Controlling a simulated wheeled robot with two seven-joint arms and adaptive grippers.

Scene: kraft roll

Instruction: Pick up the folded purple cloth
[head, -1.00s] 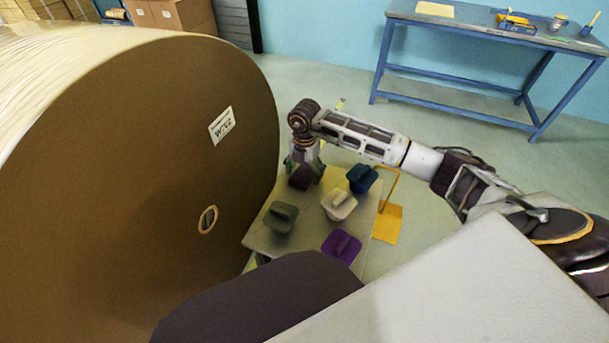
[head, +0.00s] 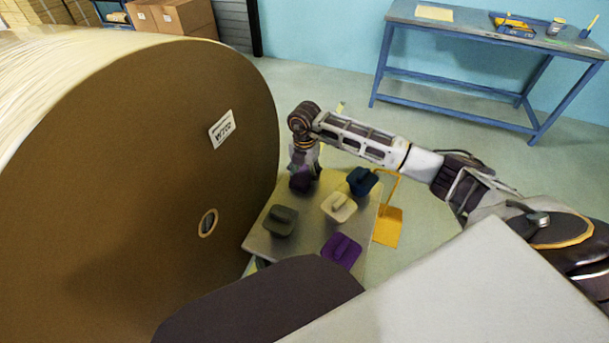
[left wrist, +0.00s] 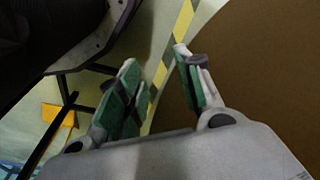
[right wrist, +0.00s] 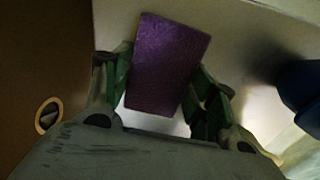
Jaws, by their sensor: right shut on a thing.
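A dark purple folded cloth (head: 301,182) is at the back left of the small table (head: 262,240). My right gripper (head: 303,170) reaches down over it from above. In the right wrist view the cloth (right wrist: 168,65) shows as a purple block between the green-padded fingers, which are shut on it. I cannot tell whether it is clear of the tabletop. A second, brighter purple folded piece (head: 341,250) lies at the table's front, apart from the gripper. My left gripper (left wrist: 157,60) is open and empty, beside the brown roll; it is not seen in the head view.
Green (head: 281,220), cream (head: 338,207) and blue (head: 362,181) folded pieces share the table. A huge brown kraft roll (head: 140,150) stands close on the left. A yellow stand (head: 387,225) is at the right. A blue workbench (head: 470,35) is at the back.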

